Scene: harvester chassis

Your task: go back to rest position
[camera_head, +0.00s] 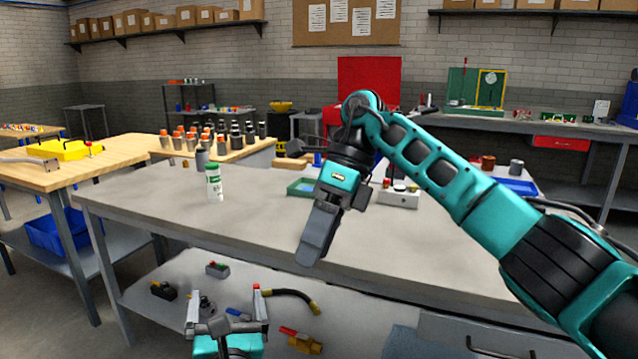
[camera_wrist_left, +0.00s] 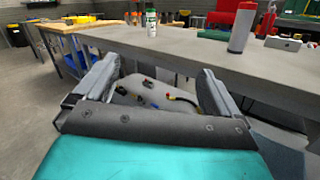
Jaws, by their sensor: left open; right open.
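My left gripper (camera_head: 227,306) is low at the bottom of the head view, in front of the workbench and over its lower shelf. Its two fingers are spread and nothing is between them; the left wrist view (camera_wrist_left: 152,90) also shows them wide apart.
A white bottle with green cap (camera_head: 214,184) stands on the workbench. A red-and-white cylinder (camera_wrist_left: 242,30) shows in the left wrist view. A green tray (camera_head: 301,187) lies behind my right gripper. Small parts, including a yellow-and-red one (camera_head: 304,342), lie on the lower shelf.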

